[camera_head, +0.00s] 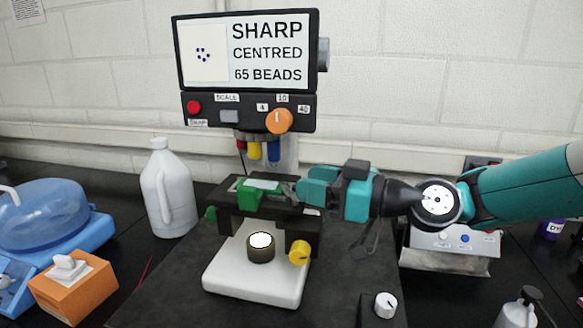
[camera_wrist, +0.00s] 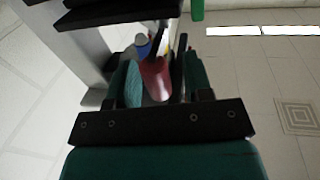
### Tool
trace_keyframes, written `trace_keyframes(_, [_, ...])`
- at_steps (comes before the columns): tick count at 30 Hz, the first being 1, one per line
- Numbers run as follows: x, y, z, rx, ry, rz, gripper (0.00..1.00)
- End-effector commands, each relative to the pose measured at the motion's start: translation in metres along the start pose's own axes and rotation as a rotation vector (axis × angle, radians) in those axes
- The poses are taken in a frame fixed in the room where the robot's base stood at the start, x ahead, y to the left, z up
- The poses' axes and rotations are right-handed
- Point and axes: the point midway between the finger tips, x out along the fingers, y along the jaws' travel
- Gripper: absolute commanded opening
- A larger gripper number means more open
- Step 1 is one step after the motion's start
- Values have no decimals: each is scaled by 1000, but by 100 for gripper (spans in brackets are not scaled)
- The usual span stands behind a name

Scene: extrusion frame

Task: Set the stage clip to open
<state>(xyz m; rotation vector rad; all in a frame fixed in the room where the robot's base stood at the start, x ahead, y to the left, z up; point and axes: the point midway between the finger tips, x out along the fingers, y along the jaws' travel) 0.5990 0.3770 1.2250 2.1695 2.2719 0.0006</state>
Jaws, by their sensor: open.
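A microscope with a dark stage (camera_head: 270,205) stands on a white base. A green clip block (camera_head: 247,198) sits at the front of the stage, beside a pale green slide (camera_head: 262,185). I cannot tell whether the clip is open or closed. My gripper (camera_head: 288,192) reaches in from the right at stage height, close to the right of the clip and slide; contact is unclear. In the wrist view my open gripper (camera_wrist: 162,85) has a red objective (camera_wrist: 156,78) showing between or beyond its fingers. The clip is not clearly identifiable there.
Red, yellow and blue objectives (camera_head: 256,151) hang just above the stage. The screen (camera_head: 247,52) reads SHARP, CENTRED, 65 BEADS. A yellow knob (camera_head: 299,252) sits below the stage. A white jug (camera_head: 166,190) and orange tissue box (camera_head: 73,287) stand left.

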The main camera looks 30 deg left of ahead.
Motion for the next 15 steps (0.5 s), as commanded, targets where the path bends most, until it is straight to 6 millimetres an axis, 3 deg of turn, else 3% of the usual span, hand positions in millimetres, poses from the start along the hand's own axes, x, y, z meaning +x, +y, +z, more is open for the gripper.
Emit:
trace_keyframes(11, [3, 3, 1, 0, 0, 9, 46])
trace_keyframes(12, [3, 3, 1, 0, 0, 9, 44])
trace_keyframes(15, [3, 3, 1, 0, 0, 8, 21])
